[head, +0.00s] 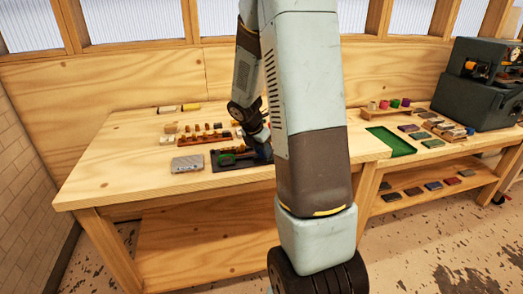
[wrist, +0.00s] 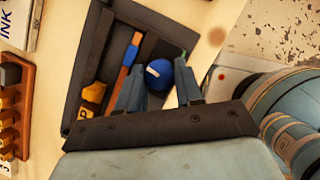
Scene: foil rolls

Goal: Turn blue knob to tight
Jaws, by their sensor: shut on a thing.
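The blue knob (wrist: 158,74) is round with a white mark on its face. In the wrist view it sits between the two fingers of my gripper (wrist: 160,66), which is shut on it. The knob is at the right part of a dark tray (wrist: 101,42), beside an orange-brown bar (wrist: 125,66) with a blue part. In the head view my gripper (head: 262,152) is at the right end of the dark tray (head: 216,167), and my arm hides much of it. I cannot make out the knob's tight mark.
A wooden rack (wrist: 24,112) with small pieces and a box lettered INK (wrist: 25,22) lie left of the tray in the wrist view. In the head view a grey block (head: 187,164) lies left of the tray. A green tray (head: 392,142) is at right. The table's front left is clear.

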